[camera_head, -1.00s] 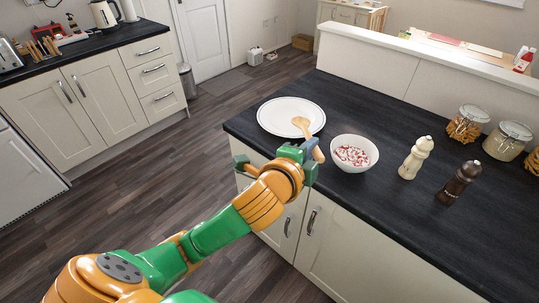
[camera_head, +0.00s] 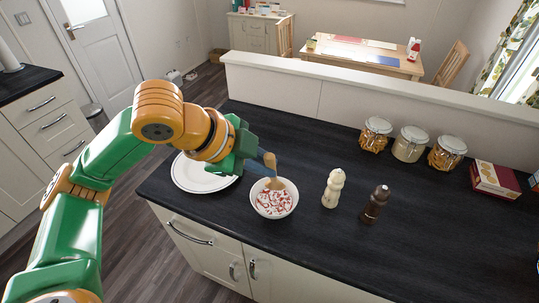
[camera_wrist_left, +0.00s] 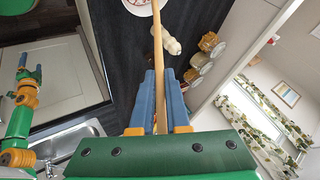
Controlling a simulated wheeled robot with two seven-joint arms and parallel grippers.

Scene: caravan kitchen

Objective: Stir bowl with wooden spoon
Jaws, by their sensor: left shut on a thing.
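The white bowl (camera_head: 258,207) stands on the dark counter with white and red pieces inside. My left gripper (camera_head: 262,166) is just above its far left side, shut on the handle of the wooden spoon (camera_head: 276,184). The spoon's head is down at the far inner side of the bowl. Whether it touches the contents I cannot tell. In the left wrist view the spoon handle (camera_wrist_left: 157,45) runs up from between the blue fingers (camera_wrist_left: 158,80) to the bowl (camera_wrist_left: 138,8) at the top edge.
A white plate (camera_head: 182,180) lies left of the bowl, partly behind my arm. A cream mill (camera_head: 333,188) and a dark brown mill (camera_head: 375,204) stand to the right.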

